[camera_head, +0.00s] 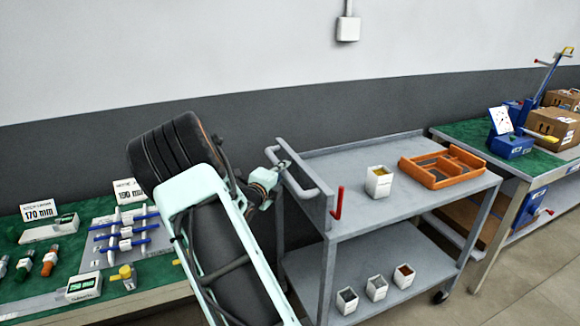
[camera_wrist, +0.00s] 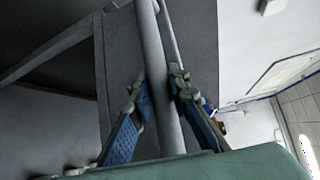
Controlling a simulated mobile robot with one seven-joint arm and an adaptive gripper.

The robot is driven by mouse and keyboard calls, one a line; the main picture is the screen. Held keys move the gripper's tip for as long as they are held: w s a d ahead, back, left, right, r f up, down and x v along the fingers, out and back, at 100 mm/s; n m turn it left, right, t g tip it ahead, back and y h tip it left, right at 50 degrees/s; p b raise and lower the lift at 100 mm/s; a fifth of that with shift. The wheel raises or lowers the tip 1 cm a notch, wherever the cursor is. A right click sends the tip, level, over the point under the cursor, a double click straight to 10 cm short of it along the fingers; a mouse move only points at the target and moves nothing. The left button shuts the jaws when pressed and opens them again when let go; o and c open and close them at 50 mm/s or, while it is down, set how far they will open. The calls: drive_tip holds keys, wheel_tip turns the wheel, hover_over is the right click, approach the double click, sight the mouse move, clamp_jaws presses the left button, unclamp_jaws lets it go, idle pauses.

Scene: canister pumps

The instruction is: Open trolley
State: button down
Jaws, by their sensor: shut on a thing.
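The grey trolley (camera_head: 331,246) stands in the middle of the head view, with two shelves and a raised tubular handle at its left end. A red upright lever (camera_head: 338,203) sits at the front left of its top shelf. My gripper (camera_head: 283,166) is at the handle, partly hidden by my arm. In the wrist view my gripper's two blue-padded fingers (camera_wrist: 159,90) lie on either side of the grey handle bar (camera_wrist: 167,125) and are shut on it.
An orange frame (camera_head: 441,166) and a white bin (camera_head: 379,182) are on the top shelf. Several small bins (camera_head: 376,288) stand on the lower shelf. A green bench (camera_head: 70,255) with parts is at left; another table (camera_head: 480,140) with boxes is at right. Open floor shows at front right.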

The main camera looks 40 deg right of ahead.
drive_tip(key=w+a+p, duration=0.1)
drive_tip(key=a+p, duration=0.1)
drive_tip(key=a, duration=0.4)
drive_tip(key=w+a+p, duration=0.2)
drive_tip(key=a, duration=0.4)
drive_tip(key=w+a+p, duration=0.1)
drive_tip(key=a+p, duration=0.2)
drive_tip(key=a, duration=0.3)
drive_tip(key=shift+w+a, duration=0.2)
drive_tip(key=shift+a, duration=0.15)
drive_tip(key=shift+w+a+f, duration=0.1)
drive_tip(key=shift+a, duration=0.35)
drive_tip(key=c, duration=1.8)
unclamp_jaws()
drive_tip(key=shift+a, duration=0.15)
drive_tip(key=v, duration=1.1)
drive_tip(key=shift+s+a, duration=0.25)
drive_tip(key=shift+s, duration=0.05)
drive_tip(key=shift+r, duration=0.25)
